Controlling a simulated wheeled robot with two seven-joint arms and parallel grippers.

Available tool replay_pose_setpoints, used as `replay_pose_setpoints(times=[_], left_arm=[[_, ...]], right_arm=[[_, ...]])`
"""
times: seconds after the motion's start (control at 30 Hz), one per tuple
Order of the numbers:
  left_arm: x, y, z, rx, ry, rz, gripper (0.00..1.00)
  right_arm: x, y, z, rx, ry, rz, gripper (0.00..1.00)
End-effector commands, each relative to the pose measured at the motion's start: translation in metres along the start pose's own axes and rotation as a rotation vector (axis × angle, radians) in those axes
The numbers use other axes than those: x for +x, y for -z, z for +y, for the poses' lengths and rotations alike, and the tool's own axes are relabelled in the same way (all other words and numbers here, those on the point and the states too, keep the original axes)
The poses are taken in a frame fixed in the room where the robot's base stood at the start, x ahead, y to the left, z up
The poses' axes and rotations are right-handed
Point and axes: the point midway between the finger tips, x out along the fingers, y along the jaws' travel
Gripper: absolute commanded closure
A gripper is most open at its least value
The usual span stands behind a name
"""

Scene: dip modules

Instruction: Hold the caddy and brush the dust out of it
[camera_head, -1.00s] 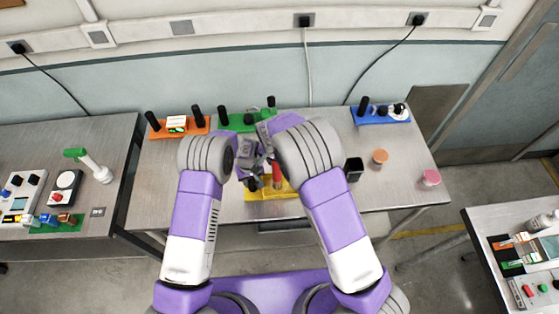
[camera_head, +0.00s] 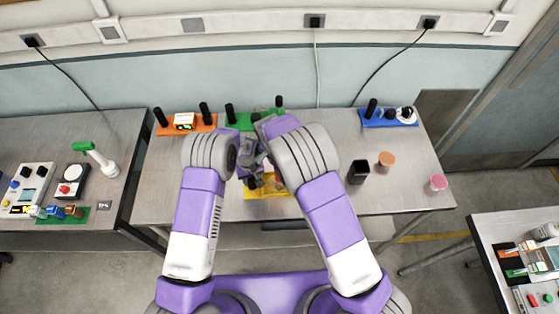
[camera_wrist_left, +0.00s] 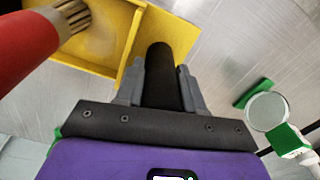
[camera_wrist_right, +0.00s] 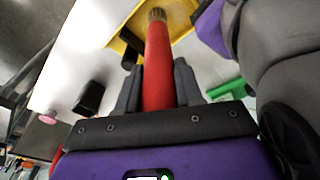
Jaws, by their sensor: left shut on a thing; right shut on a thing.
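The yellow caddy (camera_head: 262,193) is at the front middle of the table, partly hidden by my arms. My left gripper (camera_head: 250,160) is shut on its black handle (camera_wrist_left: 163,75); the caddy's yellow walls (camera_wrist_left: 190,38) show beyond the fingers in the left wrist view. My right gripper (camera_wrist_right: 157,88) is shut on the brush's red handle (camera_wrist_right: 157,65). The brush's tan bristles (camera_wrist_left: 72,18) are over or in a caddy compartment; contact with the floor is unclear. A faint brownish patch (camera_wrist_left: 98,42), perhaps dust, lies beside the bristles.
A black cup (camera_head: 358,172), an orange cylinder (camera_head: 386,159) and a pink one (camera_head: 438,183) stand to the right. Orange (camera_head: 187,127), green (camera_head: 242,120) and blue (camera_head: 388,121) racks line the back. The table's right front is clear.

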Motion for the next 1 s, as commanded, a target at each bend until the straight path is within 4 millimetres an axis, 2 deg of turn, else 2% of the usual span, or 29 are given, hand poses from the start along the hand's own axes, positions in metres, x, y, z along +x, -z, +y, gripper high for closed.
replay_pose_setpoints(times=[0.03, 1.0], left_arm=[[-0.001, -0.017, 0.028, 0.051, -0.02, -0.015, 1.0], [-0.001, -0.017, 0.028, 0.052, -0.02, -0.015, 1.0]], right_arm=[[-0.011, -0.019, -0.032, -0.034, 0.064, -0.002, 1.0], [-0.013, 0.01, 0.007, -0.032, 0.07, 0.002, 1.0]])
